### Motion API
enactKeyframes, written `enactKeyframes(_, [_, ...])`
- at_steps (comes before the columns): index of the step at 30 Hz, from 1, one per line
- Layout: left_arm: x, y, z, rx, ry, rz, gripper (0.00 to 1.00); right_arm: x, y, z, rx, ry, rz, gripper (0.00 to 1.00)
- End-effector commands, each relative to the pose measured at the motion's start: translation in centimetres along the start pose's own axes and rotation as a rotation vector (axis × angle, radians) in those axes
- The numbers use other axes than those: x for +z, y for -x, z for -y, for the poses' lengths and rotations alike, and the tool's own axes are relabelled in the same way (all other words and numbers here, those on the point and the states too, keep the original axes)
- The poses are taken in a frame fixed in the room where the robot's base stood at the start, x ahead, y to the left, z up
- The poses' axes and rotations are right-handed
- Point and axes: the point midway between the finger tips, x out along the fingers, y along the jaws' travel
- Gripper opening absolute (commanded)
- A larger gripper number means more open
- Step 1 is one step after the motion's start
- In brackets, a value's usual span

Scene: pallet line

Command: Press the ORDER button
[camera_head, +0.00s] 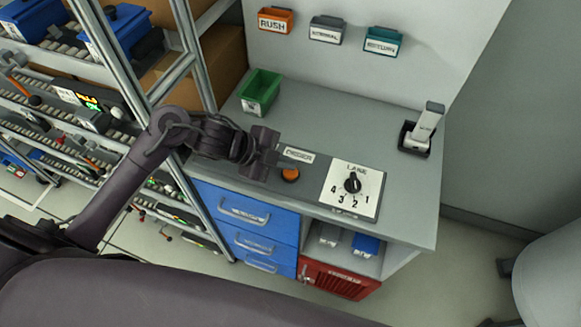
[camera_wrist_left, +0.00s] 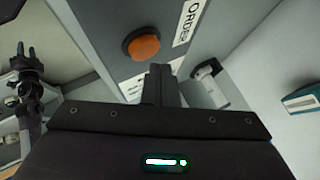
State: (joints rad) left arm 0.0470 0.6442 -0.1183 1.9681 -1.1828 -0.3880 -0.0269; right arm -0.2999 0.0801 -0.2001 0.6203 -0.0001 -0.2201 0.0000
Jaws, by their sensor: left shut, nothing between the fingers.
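The ORDER button is an orange round button (camera_head: 290,175) in a dark ring on the grey counter, beside its white ORDER label (camera_head: 298,154). My left gripper (camera_head: 272,158) is shut and empty, just left of the button in the head view. In the left wrist view the button (camera_wrist_left: 143,45) shows unobstructed, beyond and slightly left of my shut fingertips (camera_wrist_left: 160,70), with the label (camera_wrist_left: 187,22) to its right. I cannot tell the exact gap. My right gripper (camera_wrist_left: 25,58) shows at the left of the left wrist view, its fingers apart and empty.
A LANE dial panel (camera_head: 352,188) sits right of the button. A green bin (camera_head: 260,92) stands at the counter's back left, a dark holder with a light handheld device (camera_head: 424,128) at the right. A metal rack (camera_head: 190,50) stands at left. Blue drawers (camera_head: 245,212) are below.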

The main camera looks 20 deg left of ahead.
Motion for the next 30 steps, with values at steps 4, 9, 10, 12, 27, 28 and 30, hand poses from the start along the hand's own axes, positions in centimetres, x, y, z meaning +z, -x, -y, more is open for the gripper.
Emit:
enactKeyframes(4, [0.0,-0.1,0.0,0.0,0.0,0.0,0.0,0.0,-0.1,0.0,0.0,0.0,0.0,0.35])
enactKeyframes(9, [-0.1,0.2,0.1,0.0,-0.001,0.0,0.0,0.0,0.2,0.0,0.0,0.0,0.0,0.35])
enactKeyframes(10, [-0.2,0.3,0.2,-0.001,-0.001,0.0,0.0,0.0,0.4,0.0,0.0,0.0,0.0,0.35])
enactKeyframes(12, [-0.5,0.8,0.6,-0.001,-0.001,0.0,0.0,-0.1,1.0,0.0,0.0,0.0,0.0,0.35])
enactKeyframes(27, [-2.6,3.5,2.6,0.001,-0.001,-0.001,0.0,-0.4,4.9,-0.1,0.0,0.0,0.0,0.35])
enactKeyframes(28, [-2.6,3.5,2.5,0.001,-0.001,-0.001,0.0,-0.4,4.8,-0.1,0.0,0.0,0.0,0.35])
enactKeyframes(30, [-2.5,3.4,2.5,0.0,-0.001,-0.001,0.0,-0.4,4.7,-0.1,0.0,0.0,0.0,0.35])
